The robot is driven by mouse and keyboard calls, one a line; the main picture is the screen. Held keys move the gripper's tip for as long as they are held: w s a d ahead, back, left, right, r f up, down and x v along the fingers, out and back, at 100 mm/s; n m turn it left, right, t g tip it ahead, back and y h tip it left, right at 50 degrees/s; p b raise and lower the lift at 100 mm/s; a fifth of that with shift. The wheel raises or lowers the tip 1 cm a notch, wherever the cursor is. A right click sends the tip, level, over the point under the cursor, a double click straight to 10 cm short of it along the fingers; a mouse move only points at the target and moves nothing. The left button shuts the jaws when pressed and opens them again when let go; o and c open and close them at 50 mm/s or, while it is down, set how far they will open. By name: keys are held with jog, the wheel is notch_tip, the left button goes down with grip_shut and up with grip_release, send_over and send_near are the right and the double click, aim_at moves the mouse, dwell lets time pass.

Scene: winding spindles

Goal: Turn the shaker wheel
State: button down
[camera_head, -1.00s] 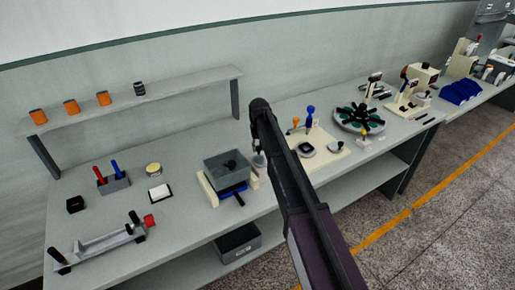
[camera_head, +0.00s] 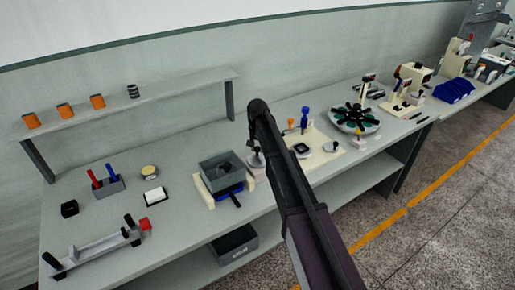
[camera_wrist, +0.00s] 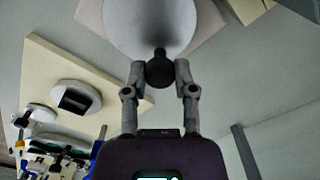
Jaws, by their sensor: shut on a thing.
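The shaker (camera_head: 205,196) is a cream frame with a grey box (camera_head: 222,182) on it, in the middle of the bench in the head view. A dark piece shows inside the box. A pale round wheel (camera_head: 257,160) is at its right side, partly hidden by my arm. In the wrist view the wheel (camera_wrist: 150,22) is a large white disc at the top, with a dark round knob (camera_wrist: 160,72) on it. My gripper (camera_wrist: 160,84) has one finger on each side of the knob and is shut on it. In the head view my arm mostly hides the gripper.
A cream board (camera_head: 322,158) with small fittings lies right of the shaker, close to my arm. A turntable (camera_head: 356,119) stands beyond it. A blue-and-red-handled holder (camera_head: 107,187) and a grey rail fixture (camera_head: 98,247) are at left. A shelf (camera_head: 170,91) runs behind.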

jog(key=shift+c, duration=2.1)
grip_release()
jog(key=shift+a, duration=0.1)
